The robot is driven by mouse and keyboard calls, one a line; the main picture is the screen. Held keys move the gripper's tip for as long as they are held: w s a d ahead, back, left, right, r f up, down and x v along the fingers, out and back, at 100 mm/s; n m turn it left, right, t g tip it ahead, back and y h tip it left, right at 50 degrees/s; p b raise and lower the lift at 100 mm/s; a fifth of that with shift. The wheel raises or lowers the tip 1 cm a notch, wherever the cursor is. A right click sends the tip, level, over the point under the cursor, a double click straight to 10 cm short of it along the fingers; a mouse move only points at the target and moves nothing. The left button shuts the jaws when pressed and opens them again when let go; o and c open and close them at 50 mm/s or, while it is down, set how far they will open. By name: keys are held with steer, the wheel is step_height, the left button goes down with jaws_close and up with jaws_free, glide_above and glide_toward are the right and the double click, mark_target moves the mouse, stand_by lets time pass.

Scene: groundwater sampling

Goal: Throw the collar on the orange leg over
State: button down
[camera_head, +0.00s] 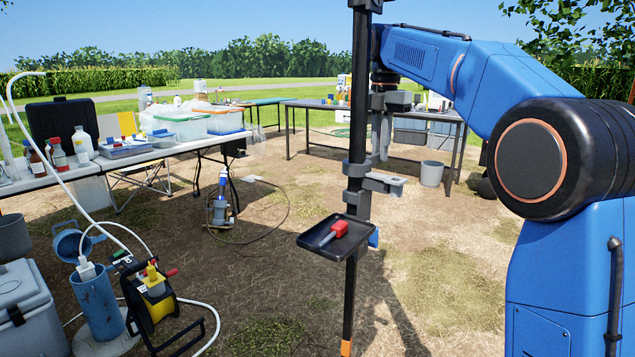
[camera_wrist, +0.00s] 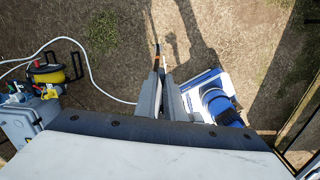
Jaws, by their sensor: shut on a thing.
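A black upright leg (camera_head: 362,95) with an orange foot (camera_head: 346,348) stands in front of me in the head view. A grey collar (camera_head: 356,169) sits around the leg, with a grey part reaching out to its right. My gripper (camera_head: 379,158) hangs down close against the leg's right side, at the collar. In the wrist view my gripper (camera_wrist: 160,66) has its two grey fingers close together, and an orange bit shows by their tips. It is shut at the collar; the contact itself is mostly hidden by the fingers.
A black tray (camera_head: 318,246) holding a red-headed item (camera_head: 340,228) is fixed on the leg below the collar. A yellow cable reel (camera_head: 152,292), a blue cylinder (camera_head: 97,300) and a grey cooler (camera_head: 28,310) stand at lower left. Laden tables stand behind. The ground right of the leg is clear.

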steer(key=shift+w+a+n, duration=0.2)
steer(key=shift+w+n, duration=0.1)
steer(key=shift+n, duration=0.1)
steer(key=c, duration=1.8)
jaws_free()
steer(key=shift+o, duration=0.2)
steer(key=shift+r, duration=0.1)
